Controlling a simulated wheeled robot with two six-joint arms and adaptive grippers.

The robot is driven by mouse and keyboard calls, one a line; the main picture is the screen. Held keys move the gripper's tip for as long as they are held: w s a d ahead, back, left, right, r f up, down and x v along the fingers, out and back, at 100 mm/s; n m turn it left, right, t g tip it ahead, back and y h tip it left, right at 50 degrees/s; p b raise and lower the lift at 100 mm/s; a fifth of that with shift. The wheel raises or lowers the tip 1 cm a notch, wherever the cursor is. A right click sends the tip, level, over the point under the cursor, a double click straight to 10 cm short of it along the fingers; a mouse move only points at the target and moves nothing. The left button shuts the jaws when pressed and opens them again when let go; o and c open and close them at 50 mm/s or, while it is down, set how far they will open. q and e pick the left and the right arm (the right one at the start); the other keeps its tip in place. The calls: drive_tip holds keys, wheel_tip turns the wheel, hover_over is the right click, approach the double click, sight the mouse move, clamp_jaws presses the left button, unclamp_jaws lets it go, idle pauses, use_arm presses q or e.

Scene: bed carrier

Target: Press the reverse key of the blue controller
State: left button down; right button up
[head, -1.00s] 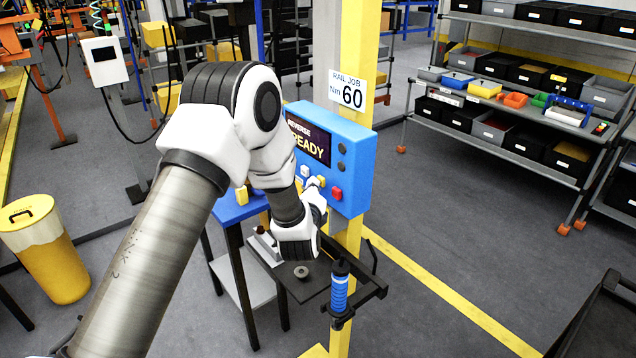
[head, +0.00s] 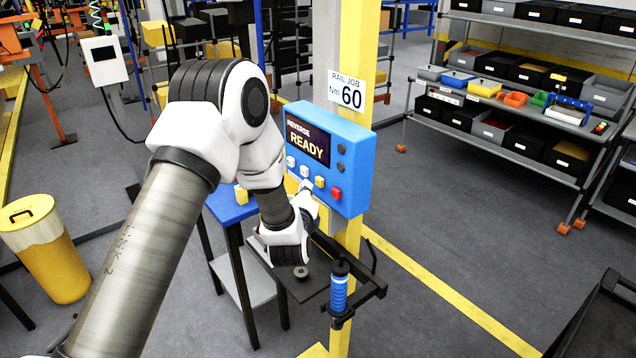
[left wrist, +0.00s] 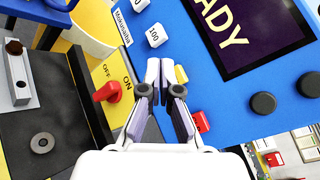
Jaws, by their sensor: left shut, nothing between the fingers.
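The blue controller (head: 356,180) is mounted on a yellow post. Its screen (head: 307,142) reads REVERSE and READY. Below it runs a row of keys: two white ones (head: 304,171), a yellow key (head: 320,182) and a red key (head: 336,194). My left gripper (head: 305,186) is just below and left of the yellow key. My right gripper is out of view.
A red ON/OFF switch (left wrist: 107,92) on a yellow plate is close to the fingers. Below the controller are a dark tray (head: 312,288) and a blue-handled tool (head: 339,290). A blue table (head: 228,208) is at the left.

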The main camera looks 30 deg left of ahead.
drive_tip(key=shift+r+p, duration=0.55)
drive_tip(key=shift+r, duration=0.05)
use_arm(q)
drive_tip(key=s, duration=0.1)
drive_tip(key=s+a, duration=0.1)
drive_tip(key=s, duration=0.1)
drive_tip(key=s+a, duration=0.1)
drive_tip(key=shift+s, duration=0.2)
drive_tip(key=shift+d+f, duration=0.1)
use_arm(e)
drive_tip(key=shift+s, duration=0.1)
